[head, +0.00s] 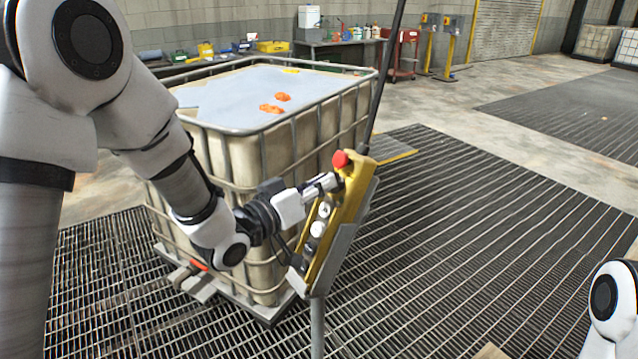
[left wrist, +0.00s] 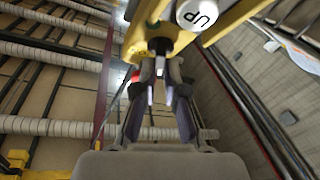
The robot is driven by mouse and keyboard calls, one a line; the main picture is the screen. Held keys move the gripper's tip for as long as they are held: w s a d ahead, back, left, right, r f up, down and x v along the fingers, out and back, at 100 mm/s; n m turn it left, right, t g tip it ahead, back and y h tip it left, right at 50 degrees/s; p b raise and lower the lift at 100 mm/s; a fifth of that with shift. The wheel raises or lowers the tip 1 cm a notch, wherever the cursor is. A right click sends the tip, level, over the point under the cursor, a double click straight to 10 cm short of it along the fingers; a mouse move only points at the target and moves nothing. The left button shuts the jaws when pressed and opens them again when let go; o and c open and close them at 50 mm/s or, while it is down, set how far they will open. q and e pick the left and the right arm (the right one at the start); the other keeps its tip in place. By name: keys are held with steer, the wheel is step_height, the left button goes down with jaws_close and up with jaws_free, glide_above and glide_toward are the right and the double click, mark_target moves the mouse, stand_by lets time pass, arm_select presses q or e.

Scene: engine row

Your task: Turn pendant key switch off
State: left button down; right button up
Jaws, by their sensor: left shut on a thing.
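The yellow pendant (head: 349,208) hangs on a black cable, tilted in a grey holder on a post in the head view. It has a red mushroom button (head: 340,159) at its top and several white buttons below. My left gripper (head: 332,182) reaches its face just below the red button. In the left wrist view, my left gripper (left wrist: 160,78) is shut on the key of the black key switch (left wrist: 160,46), beside the white UP button (left wrist: 197,13). The fingers mostly hide the key, and its angle cannot be told. My right gripper is out of view.
A caged white tank (head: 250,160) with orange things on its top stands close behind my left forearm. Dark floor grating (head: 490,230) lies open to the right. A workbench (head: 340,50) and a red cart (head: 402,52) stand at the back.

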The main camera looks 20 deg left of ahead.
arm_select(q)
steer(key=shift+n+y, duration=0.3)
steer(key=shift+n, duration=0.3)
steer(key=c, duration=1.2)
jaws_free()
steer(key=shift+c, duration=0.2)
steer(key=shift+w+d, duration=0.15)
steer(key=shift+d, duration=0.05)
steer(key=v, duration=0.7)
steer(key=shift+s, duration=0.2)
